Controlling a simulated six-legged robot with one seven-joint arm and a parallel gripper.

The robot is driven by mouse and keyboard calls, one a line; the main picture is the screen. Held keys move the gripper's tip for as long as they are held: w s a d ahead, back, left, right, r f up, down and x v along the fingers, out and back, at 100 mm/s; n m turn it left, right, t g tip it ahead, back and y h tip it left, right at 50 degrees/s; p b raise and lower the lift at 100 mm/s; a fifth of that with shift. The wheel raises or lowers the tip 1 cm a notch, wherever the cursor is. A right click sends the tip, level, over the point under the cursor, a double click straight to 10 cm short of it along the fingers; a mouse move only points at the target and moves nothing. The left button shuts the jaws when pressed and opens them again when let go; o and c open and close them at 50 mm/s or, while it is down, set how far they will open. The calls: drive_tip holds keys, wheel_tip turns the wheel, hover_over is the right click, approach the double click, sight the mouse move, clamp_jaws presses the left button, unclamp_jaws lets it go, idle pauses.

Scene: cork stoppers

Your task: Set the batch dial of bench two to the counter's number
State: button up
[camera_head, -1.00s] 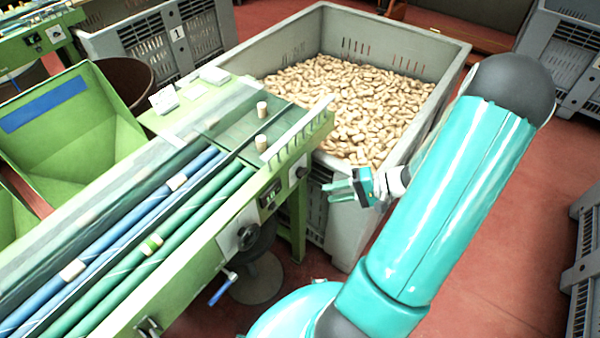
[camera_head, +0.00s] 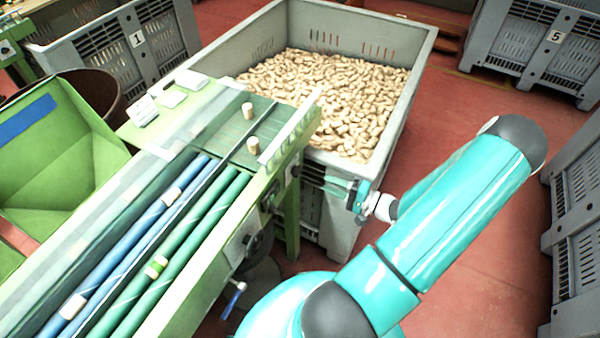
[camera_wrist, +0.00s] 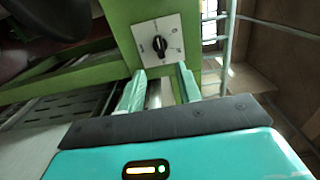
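The dial (camera_wrist: 159,46) is a black knob on a white square plate on a green post in the wrist view. Its knob looks about upright; the marks around it are too small to read. In the head view a small plate with a dark knob (camera_head: 292,171) is on the side of the green bench (camera_head: 215,232). A dark counter window (camera_head: 269,197) is beside it; its number is not legible. My gripper (camera_wrist: 160,75) is open and empty, its two green fingers spread below the dial in the wrist view and apart from it. In the head view my gripper (camera_head: 330,187) is right of the bench end.
A large grey crate (camera_head: 405,110) full of corks stands behind my gripper. A handwheel and blue-handled crank (camera_head: 233,298) stick out of the bench's side. Two corks (camera_head: 250,127) stand on the bench top. More crates (camera_head: 530,45) stand at right; red floor between is clear.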

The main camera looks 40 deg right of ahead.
sight(300, 172)
drive_tip(key=x, duration=1)
drive_tip(key=shift+c, duration=0.2)
drive_tip(key=c, duration=0.6)
